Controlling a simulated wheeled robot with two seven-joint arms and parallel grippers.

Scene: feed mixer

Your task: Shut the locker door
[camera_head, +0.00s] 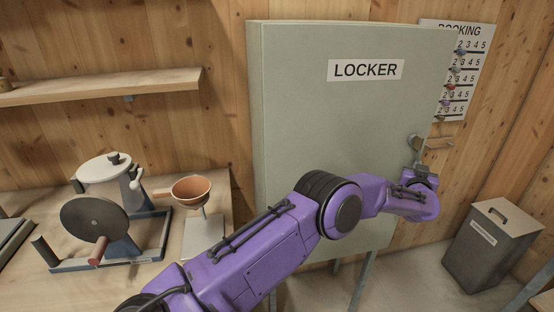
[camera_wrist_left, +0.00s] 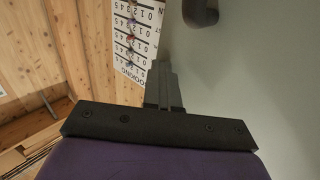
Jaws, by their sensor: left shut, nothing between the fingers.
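The locker (camera_head: 300,110) is a pale grey-green cabinet with a LOCKER sign on its front. Its door (camera_head: 350,130) faces me, and I cannot tell whether a gap remains at its right edge. A small handle (camera_head: 413,143) sits near that right edge. My left arm reaches across the door's lower part. My left gripper (camera_head: 419,167) is shut and empty, just below the handle at the door's right edge. In the left wrist view its fingers (camera_wrist_left: 165,85) lie beside the pale door surface (camera_wrist_left: 250,80), with the dark handle (camera_wrist_left: 200,12) ahead; contact is unclear. My right gripper is out of view.
A booking board (camera_head: 470,70) hangs on the wooden wall right of the locker. A grey lidded bin (camera_head: 490,245) stands on the floor at right. A bench at left holds a mixer-like device (camera_head: 105,210) and a brown funnel (camera_head: 191,189). A shelf (camera_head: 100,86) is above.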

